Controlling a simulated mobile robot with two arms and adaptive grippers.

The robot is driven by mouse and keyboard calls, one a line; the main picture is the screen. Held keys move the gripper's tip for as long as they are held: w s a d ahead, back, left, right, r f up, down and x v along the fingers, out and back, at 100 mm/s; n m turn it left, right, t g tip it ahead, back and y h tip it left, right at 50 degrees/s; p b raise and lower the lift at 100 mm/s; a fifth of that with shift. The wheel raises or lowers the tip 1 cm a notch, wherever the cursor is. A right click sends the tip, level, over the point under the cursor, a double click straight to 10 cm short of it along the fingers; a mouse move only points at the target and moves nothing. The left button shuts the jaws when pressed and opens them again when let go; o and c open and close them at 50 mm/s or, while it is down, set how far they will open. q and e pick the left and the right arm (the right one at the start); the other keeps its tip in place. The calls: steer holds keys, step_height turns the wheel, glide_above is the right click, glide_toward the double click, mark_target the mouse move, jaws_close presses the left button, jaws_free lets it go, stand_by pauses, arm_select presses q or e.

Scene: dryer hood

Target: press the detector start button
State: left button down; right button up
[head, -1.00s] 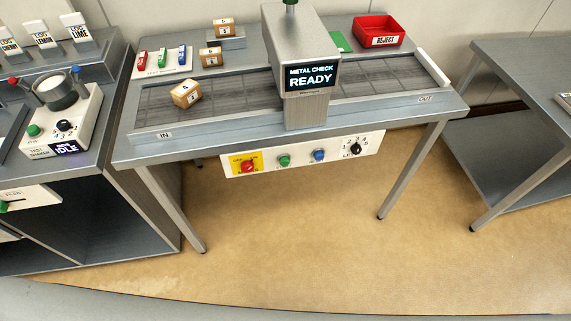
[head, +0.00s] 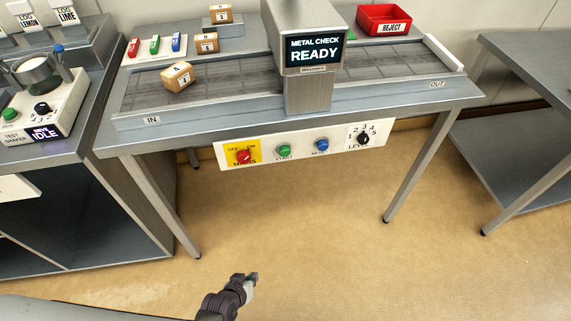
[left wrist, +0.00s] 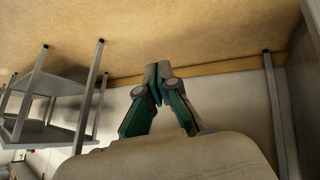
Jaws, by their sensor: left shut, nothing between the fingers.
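The green start button (head: 285,151) sits on the white control panel (head: 343,151) under the front edge of the metal check table. The panel also bears a red mains knob (head: 243,156) on a yellow plate, a blue reset button (head: 322,145) and a black level knob (head: 363,138). The detector screen (head: 314,50) reads METAL CHECK READY. My left gripper (head: 250,279) is low in the head view, in front of and below the panel, apart from it. In the left wrist view its fingers (left wrist: 158,72) are together and empty. My right gripper is not in view.
A numbered box (head: 177,77) lies on the conveyor near IN. A red reject bin (head: 384,19) stands at the back right. A test shaker (head: 42,105) is on the left bench. Another table (head: 530,70) stands at the right. The floor before the panel is clear.

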mark_target(285, 151)
arm_select(q)
steer(key=w+d+r+n+t+h+b, duration=0.1)
steer(key=w+d+r+t+b, duration=0.15)
steer(key=w+r, duration=0.2)
steer(key=w+d+r+t+h+b, duration=0.1)
steer(key=w+d+r+b, duration=0.2)
steer(key=w, duration=0.2)
steer(key=w+d+r+t+h+b, duration=0.1)
steer(key=d+r+b, duration=0.1)
steer(key=r, duration=0.5)
steer(key=w+d+r+n+t+h+b, duration=0.1)
steer(key=w+r+t+h+b, duration=0.1)
steer(key=r+b, duration=0.2)
steer(key=w+d+r+n+t+h+b, duration=0.1)
steer(key=d+r+t+b, duration=0.1)
steer(key=r, duration=0.8)
steer(key=shift+w+d+r+h+b, duration=0.2)
steer(key=shift+d+h+b, duration=0.1)
steer(key=shift+d+b, duration=0.1)
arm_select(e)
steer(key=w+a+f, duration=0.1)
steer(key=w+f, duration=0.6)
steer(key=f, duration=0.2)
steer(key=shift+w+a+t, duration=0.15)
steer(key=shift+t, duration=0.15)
arm_select(q)
steer(key=shift+w+f, duration=0.1)
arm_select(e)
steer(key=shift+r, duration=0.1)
